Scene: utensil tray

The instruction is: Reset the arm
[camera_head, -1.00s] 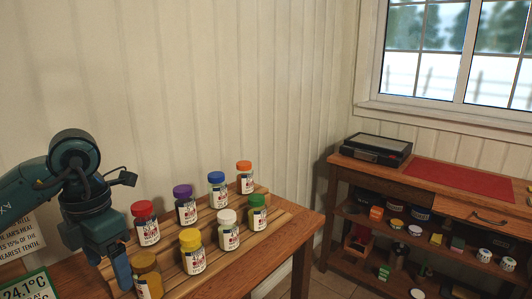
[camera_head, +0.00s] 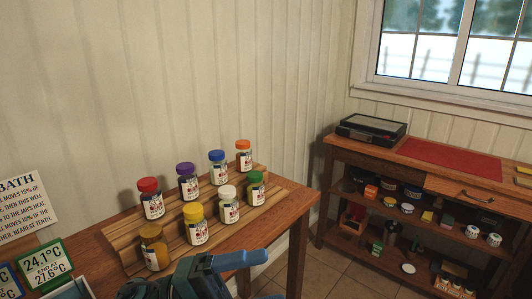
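My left gripper (camera_head: 262,277) is at the bottom edge, low in front of the wooden table (camera_head: 290,200). Its blue fingers point right and stand apart, with nothing seen between them; the lower finger is partly cut off by the frame. My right gripper is not in view. Several labelled jars with coloured lids stand upright in two rows on a slatted wooden rack (camera_head: 127,235). The ochre jar (camera_head: 154,250) is at the front left, apart from the gripper. The red-lidded jar (camera_head: 151,203) stands behind it.
A wooden workbench (camera_head: 405,160) with a black case (camera_head: 371,130), red mat (camera_head: 450,158) and stocked shelves stands at the right. Tiled floor lies between.

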